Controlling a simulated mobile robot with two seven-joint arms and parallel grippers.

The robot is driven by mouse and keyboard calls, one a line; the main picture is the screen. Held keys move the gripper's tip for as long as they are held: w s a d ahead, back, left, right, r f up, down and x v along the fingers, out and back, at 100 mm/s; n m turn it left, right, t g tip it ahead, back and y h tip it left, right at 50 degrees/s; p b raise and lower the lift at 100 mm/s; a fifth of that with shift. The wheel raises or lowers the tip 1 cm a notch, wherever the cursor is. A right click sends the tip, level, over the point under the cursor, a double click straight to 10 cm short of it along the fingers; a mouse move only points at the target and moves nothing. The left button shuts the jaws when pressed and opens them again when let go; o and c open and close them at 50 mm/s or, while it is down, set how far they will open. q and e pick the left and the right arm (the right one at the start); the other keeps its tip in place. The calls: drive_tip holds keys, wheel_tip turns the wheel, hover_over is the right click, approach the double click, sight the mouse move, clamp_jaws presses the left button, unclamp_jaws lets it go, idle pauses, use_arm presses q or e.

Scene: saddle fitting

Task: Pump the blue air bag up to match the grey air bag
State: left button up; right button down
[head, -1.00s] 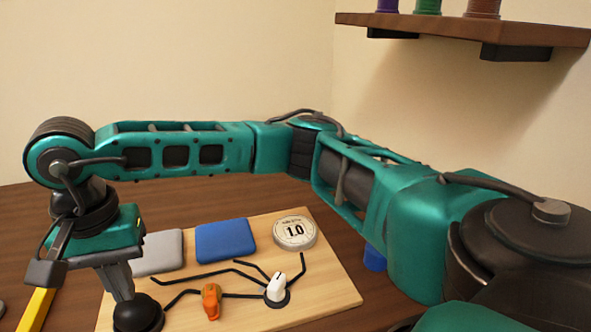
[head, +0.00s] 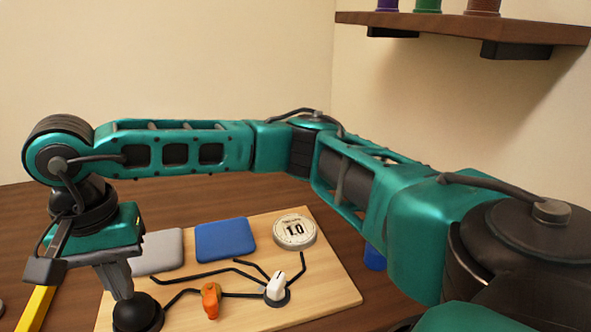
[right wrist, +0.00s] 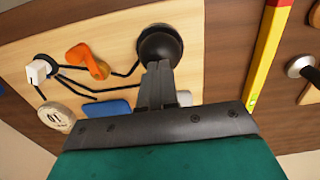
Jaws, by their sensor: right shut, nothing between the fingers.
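The blue air bag (head: 225,240) and the grey air bag (head: 160,252) lie side by side on a wooden board (head: 335,285); both look flat. A round gauge (head: 294,231) reads 1.0. A black pump bulb (head: 140,314) sits at the board's front left, and it also shows in the right wrist view (right wrist: 160,43). My right gripper (head: 124,297) is shut and empty, pointing down with its fingertips at the bulb's top. I cannot tell how hard they touch. A white knob (head: 276,286) and an orange lever (head: 211,300) are on the black tube lines. My left gripper is not in view.
A yellow level with a red part (right wrist: 265,55) lies beside the board. A blue object (head: 374,258) stands behind my right arm. A shelf (head: 465,30) with spools hangs at the upper right. My right arm spans the view above the board.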

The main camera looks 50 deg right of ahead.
drive_tip(key=shift+f+b, duration=1)
drive_tip(key=shift+f, duration=0.15)
drive_tip(key=shift+f+b, duration=0.45)
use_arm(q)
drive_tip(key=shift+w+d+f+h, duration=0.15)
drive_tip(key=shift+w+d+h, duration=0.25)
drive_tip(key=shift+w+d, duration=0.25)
use_arm(e)
drive_tip(key=shift+r, duration=0.2)
drive_tip(key=shift+r+p, duration=0.55)
drive_tip(key=shift+r, duration=0.85)
drive_tip(key=shift+r+p, duration=0.2)
drive_tip(key=shift+p, duration=0.1)
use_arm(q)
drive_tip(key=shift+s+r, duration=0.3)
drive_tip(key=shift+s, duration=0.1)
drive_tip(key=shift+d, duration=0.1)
